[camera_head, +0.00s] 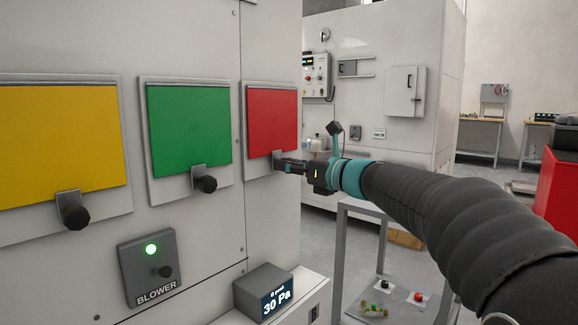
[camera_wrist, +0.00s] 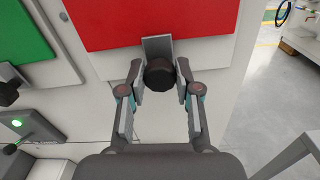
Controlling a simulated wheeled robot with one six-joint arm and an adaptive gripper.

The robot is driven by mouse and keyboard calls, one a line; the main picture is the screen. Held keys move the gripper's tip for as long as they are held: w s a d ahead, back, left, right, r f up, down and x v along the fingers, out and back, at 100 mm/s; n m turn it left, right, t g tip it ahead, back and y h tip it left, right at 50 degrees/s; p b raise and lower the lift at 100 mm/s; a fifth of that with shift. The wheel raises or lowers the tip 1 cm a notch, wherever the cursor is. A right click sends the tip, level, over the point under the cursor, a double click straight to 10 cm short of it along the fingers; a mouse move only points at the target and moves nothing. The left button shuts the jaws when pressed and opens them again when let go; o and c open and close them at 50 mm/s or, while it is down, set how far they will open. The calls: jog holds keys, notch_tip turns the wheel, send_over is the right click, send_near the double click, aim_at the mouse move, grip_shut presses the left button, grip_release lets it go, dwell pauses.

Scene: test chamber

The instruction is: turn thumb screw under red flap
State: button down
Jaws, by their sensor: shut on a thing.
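The red flap (camera_head: 272,122) hangs closed on the white cabinet, to the right of the green flap. It also fills the top of the wrist view (camera_wrist: 160,22). A grey bracket (camera_wrist: 157,47) sits at its lower edge. The black thumb screw (camera_wrist: 160,73) is just below that bracket, between my fingers. In the head view my gripper (camera_head: 283,165) hides the screw. My gripper also shows in the wrist view (camera_wrist: 160,78), with its fingertips on either side of the screw, shut on it.
The green flap (camera_head: 188,128) and yellow flap (camera_head: 62,138) have their own black thumb screws (camera_head: 206,184) below. A blower box (camera_head: 148,268) with a lit green lamp and a 30 Pa display (camera_head: 265,291) are lower down. A grey table frame (camera_head: 345,250) stands right of the cabinet.

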jog(key=shift+d+f+m, duration=0.1)
jog(key=shift+f+m, duration=0.25)
jog(key=shift+m, duration=0.05)
jog(key=c, duration=1.1)
grip_release()
jog(key=o, duration=0.3)
jog(key=shift+d+r, duration=0.1)
jog(key=shift+d, duration=0.1)
jog(key=shift+s+a+r, duration=0.1)
jog(key=shift+a, duration=0.05)
jog(key=v, duration=1.2)
